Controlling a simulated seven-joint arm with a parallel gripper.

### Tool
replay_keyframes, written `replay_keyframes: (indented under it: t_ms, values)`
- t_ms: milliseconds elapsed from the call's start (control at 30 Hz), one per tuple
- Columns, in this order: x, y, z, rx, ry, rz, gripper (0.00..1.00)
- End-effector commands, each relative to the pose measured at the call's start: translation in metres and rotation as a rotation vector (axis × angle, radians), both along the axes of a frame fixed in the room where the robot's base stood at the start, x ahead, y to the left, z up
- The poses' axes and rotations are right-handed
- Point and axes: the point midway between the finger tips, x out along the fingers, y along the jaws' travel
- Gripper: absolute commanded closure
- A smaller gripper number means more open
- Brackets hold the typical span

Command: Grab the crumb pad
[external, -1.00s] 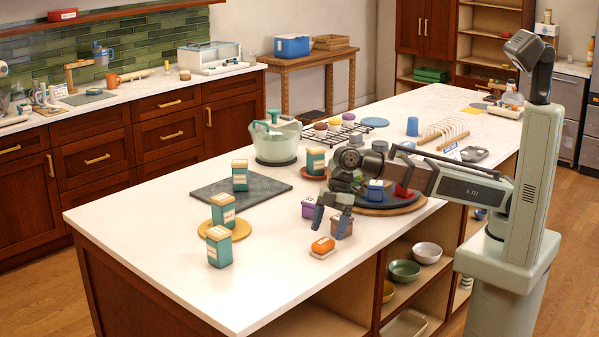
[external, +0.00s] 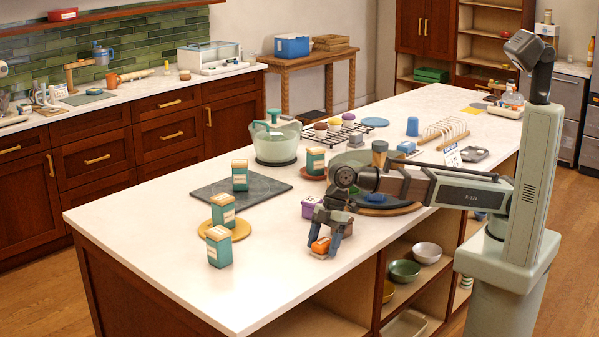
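A small orange block with a pale base (external: 320,246), the thing that looks most like the crumb pad, lies on the white island near its front edge. My gripper (external: 324,242) points down over it, with one finger on each side of it. The fingers hide part of the orange block. Whether they touch or press it cannot be told from this view.
Teal canisters (external: 220,247) stand to the left, near a yellow round mat (external: 241,229) and a dark slab (external: 268,184). A round dark board (external: 408,208) lies partly behind my arm. The front-left countertop is clear.

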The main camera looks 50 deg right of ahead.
Motion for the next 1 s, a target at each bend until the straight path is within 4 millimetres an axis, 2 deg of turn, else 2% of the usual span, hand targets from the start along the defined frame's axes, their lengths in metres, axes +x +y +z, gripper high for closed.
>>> replay_keyframes:
  t_ms: [67,500,767,867,1000]
  values:
    - [0.0,0.0,0.0,0.0,0.0,0.0,0.36]
    - [0.0,0.0,0.0,0.0,0.0,0.0,0.76]
    - [0.0,0.0,0.002,0.0,0.0,0.0,0.76]
    - [0.0,0.0,0.008,0.0,0.0,0.0,0.76]
    - [0.001,0.001,0.026,0.002,-0.001,0.001,0.76]
